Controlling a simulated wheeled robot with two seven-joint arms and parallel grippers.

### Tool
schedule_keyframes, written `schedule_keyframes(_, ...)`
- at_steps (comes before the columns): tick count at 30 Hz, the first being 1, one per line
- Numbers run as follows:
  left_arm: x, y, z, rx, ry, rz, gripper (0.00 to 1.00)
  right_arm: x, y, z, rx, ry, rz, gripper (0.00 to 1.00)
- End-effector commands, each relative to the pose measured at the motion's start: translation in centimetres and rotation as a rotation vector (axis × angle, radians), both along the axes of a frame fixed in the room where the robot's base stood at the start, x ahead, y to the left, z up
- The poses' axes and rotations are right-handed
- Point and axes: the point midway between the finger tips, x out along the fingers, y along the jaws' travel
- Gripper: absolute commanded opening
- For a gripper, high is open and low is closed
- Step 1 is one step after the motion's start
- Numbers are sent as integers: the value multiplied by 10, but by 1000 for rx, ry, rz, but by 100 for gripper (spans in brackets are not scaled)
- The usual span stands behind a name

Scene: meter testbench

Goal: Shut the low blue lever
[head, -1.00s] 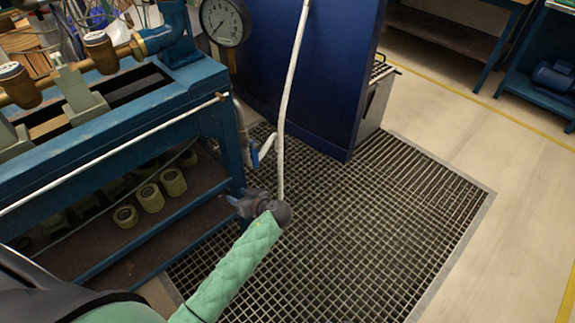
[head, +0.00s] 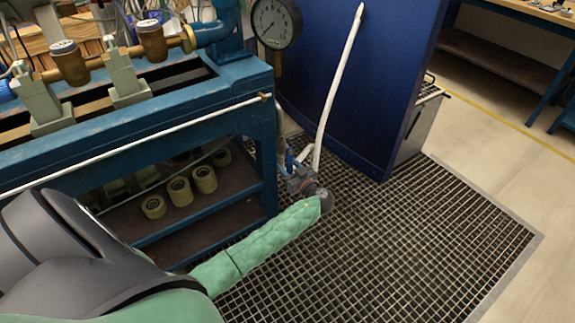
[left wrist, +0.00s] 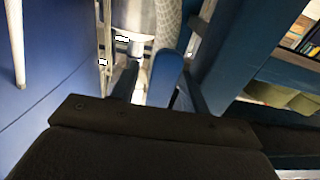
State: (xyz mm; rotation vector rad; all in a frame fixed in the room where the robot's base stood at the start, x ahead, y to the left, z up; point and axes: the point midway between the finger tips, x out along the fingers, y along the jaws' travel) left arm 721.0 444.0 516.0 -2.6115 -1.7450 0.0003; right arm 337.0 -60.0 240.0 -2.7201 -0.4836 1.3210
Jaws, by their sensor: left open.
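The low blue lever (left wrist: 167,76) shows in the left wrist view as a rounded blue handle, beside a pale metal pipe fitting. In the head view only a small blue part of the lever (head: 290,160) shows, low beside the bench's right leg. My left gripper (head: 298,178) is down at the lever, at the end of the green-sleeved arm. In the left wrist view the left gripper (left wrist: 158,88) is open, with the lever between its fingers, nearer the right one. I cannot tell whether they touch. My right gripper is out of view.
The blue bench (head: 262,150) stands close on the left, with a white rail along its front. A white hose (head: 338,90) rises beside the gripper, before the blue cabinet (head: 375,100). A pressure gauge (head: 276,23) hangs above. Open floor grating (head: 420,230) lies to the right.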

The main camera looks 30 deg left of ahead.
Motion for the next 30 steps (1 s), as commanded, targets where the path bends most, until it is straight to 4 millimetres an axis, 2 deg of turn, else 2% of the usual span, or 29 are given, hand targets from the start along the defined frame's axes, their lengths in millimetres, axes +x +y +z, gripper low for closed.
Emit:
schedule_keyframes(4,3,8,0,1,0,0,45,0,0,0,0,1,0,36)
schedule_keyframes(12,4,9,0,0,-1,0,45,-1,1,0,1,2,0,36)
schedule_keyframes(13,4,9,0,0,-1,0,44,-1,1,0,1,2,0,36)
schedule_keyframes(18,4,9,0,0,-1,0,10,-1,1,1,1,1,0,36)
schedule_keyframes(20,4,9,0,0,-1,0,0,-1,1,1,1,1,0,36)
schedule_keyframes(30,4,9,0,-2,-2,0,0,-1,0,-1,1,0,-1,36)
